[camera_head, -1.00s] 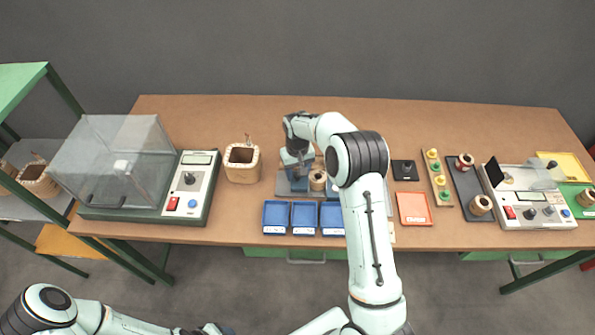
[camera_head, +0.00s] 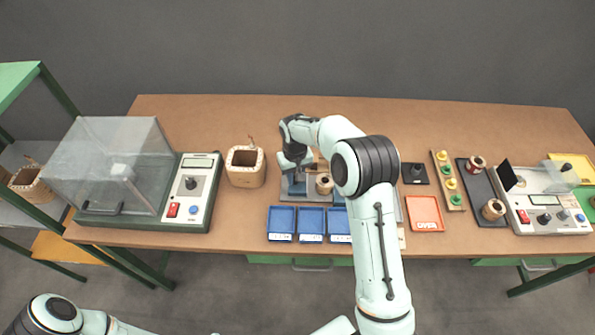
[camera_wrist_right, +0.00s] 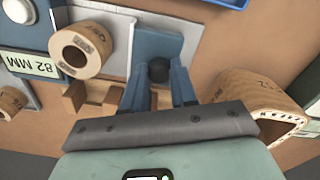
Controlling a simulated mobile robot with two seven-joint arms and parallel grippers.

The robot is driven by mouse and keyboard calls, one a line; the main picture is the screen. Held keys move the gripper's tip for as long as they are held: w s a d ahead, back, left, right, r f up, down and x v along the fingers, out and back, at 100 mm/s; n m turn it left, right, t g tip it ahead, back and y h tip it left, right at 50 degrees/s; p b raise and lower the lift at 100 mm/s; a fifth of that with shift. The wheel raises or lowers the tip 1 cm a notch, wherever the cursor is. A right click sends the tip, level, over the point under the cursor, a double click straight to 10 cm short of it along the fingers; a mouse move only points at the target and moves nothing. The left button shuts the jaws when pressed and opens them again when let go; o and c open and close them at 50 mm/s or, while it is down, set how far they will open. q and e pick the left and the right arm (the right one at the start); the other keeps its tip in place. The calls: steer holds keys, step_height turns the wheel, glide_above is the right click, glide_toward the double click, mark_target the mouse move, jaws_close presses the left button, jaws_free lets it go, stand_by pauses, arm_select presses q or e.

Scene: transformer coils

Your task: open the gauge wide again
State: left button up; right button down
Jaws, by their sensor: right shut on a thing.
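The gauge shows in the right wrist view as a grey base (camera_wrist_right: 117,40) with a blue display block (camera_wrist_right: 30,35) reading 82 MM. Its blue sliding jaw (camera_wrist_right: 150,42) carries a round black knob (camera_wrist_right: 158,70). My right gripper (camera_wrist_right: 159,82) is shut on this knob. A pale wound coil (camera_wrist_right: 81,50) sits between the display block and the jaw, with a gap to the jaw. In the head view my right gripper (camera_head: 293,164) is over the left end of the gauge, beside the coil (camera_head: 324,183); my forearm hides the gauge's right part. My left gripper is out of view.
A large square coil (camera_head: 245,166) stands close left of the gauge; it also shows in the wrist view (camera_wrist_right: 262,98). Blue trays (camera_head: 311,224) lie in front. A clear-covered tester (camera_head: 115,170) stands left; an orange tray (camera_head: 424,212) lies right. The table behind is clear.

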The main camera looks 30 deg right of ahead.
steer(key=shift+w+a, duration=0.25)
steer(key=shift+a, duration=0.1)
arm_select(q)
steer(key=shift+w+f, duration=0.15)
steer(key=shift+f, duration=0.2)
arm_select(e)
steer(key=shift+d, duration=0.15)
steer(key=c, duration=0.9)
jaws_free()
steer(key=shift+s, duration=0.1)
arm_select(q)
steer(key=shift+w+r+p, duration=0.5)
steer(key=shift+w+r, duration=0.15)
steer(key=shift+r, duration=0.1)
arm_select(e)
step_height(320, 180, up, 14)
steer(key=shift+f, duration=0.25)
